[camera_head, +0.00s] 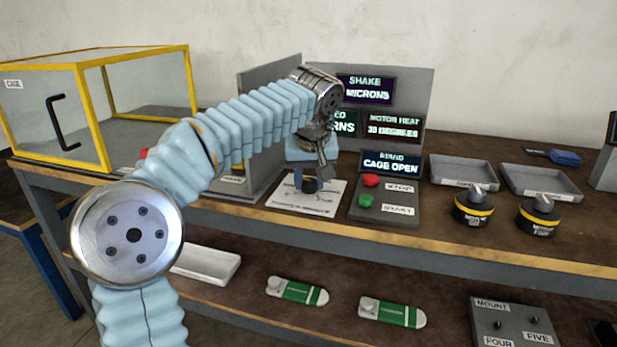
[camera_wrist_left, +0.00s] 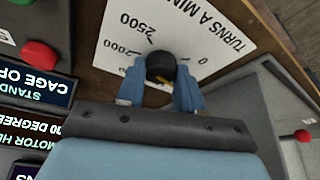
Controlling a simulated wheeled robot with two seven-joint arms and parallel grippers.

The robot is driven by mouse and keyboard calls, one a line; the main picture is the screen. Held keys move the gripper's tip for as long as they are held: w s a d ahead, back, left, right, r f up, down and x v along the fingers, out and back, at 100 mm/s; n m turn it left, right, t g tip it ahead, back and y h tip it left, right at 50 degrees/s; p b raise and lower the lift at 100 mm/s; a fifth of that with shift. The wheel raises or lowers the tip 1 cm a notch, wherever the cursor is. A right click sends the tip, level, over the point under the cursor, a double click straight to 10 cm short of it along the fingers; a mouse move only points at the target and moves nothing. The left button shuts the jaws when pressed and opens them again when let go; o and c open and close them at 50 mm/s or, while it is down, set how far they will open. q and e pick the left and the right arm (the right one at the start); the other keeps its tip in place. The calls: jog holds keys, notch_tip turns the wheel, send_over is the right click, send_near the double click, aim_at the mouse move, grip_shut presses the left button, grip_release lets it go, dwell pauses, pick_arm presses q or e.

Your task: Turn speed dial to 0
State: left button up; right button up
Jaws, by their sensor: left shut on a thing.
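The speed dial (camera_head: 309,186) is a dark round knob on a white scale plate (camera_head: 285,199) on the bench. In the left wrist view the dial (camera_wrist_left: 160,66) sits among printed numbers, with 2500 and 2000 to its left and 0 to its right. My left gripper (camera_head: 312,178) comes down on the dial from above. In the left wrist view its two blue fingers (camera_wrist_left: 160,88) are shut on the knob, one on each side. Part of the knob is hidden. My right gripper is not in view.
A control box with a red button (camera_head: 371,180) and a green button (camera_head: 366,201) stands close right of the plate, below a screen reading CAGE OPEN (camera_head: 391,163). A yellow-framed cage (camera_head: 90,65) stands left. Grey trays (camera_head: 463,171) and two dark knobbed pucks (camera_head: 474,207) stand right.

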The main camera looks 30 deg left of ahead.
pick_arm(q)
jog(key=n, duration=0.2)
jog(key=n+g+y, duration=0.1)
jog(key=n, duration=0.1)
jog(key=shift+w+d+n, duration=0.15)
jog(key=shift+n, duration=0.15)
jog(key=n+g+y, duration=0.1)
jog(key=n+g, duration=0.1)
jog(key=n, duration=0.3)
jog(key=shift+w, duration=0.15)
dwell(0.3)
jog(key=o, duration=1)
jog(key=shift+o, duration=0.2)
